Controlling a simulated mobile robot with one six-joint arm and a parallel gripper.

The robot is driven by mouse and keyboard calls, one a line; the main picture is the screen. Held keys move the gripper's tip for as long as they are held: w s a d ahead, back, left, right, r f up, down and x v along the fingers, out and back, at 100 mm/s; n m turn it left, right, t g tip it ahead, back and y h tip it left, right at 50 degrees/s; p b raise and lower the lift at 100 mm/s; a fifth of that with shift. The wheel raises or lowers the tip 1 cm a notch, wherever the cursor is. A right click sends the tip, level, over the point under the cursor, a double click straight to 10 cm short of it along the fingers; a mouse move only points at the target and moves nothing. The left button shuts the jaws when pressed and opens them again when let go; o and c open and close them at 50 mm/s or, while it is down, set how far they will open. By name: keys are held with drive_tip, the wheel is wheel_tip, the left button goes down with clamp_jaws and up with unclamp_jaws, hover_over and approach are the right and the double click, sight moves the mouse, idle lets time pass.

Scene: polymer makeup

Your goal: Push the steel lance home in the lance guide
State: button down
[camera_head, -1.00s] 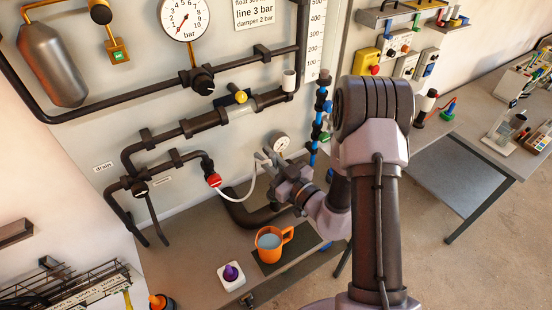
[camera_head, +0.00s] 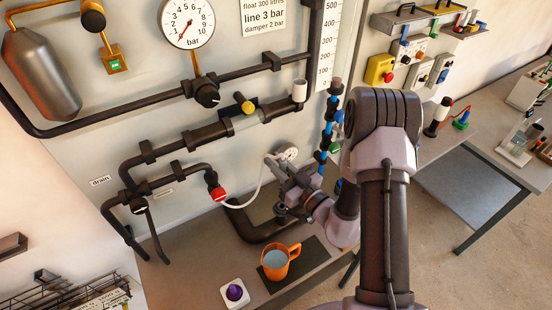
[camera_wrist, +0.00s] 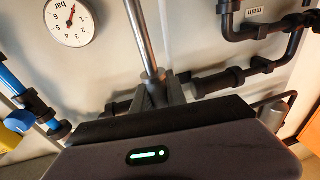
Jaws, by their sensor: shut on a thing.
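A bare steel rod, which I take as the steel lance (camera_wrist: 138,36), runs from the top middle of the wrist view down to a grey collar between my fingers. My gripper (camera_wrist: 158,92) is shut on it. In the head view my gripper (camera_head: 276,172) is in front of the wall panel, beside a small gauge and above the bench; the lance is too small to make out there. A white hose (camera_head: 252,192) runs from a red-capped fitting (camera_head: 217,193) up to near my fingertips. I cannot pick out the lance guide or the rod's far end with certainty.
Dark pipes (camera_head: 205,135) cross the panel left of my gripper. An orange mug (camera_head: 276,264) stands on a dark mat below it, next to a white block with a purple knob (camera_head: 235,292).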

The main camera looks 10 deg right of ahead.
drive_tip(key=shift+f+b, duration=0.3)
drive_tip(key=shift+f, duration=0.5)
drive_tip(key=shift+r+p, duration=0.1)
drive_tip(key=shift+p, duration=0.95)
idle(0.6)
wheel_tip(320, 180, down, 11)
drive_tip(key=b, duration=0.6)
drive_tip(key=shift+r+b, duration=0.2)
drive_tip(key=shift+b, duration=0.15)
idle(2.9)
drive_tip(key=shift+r, duration=0.1)
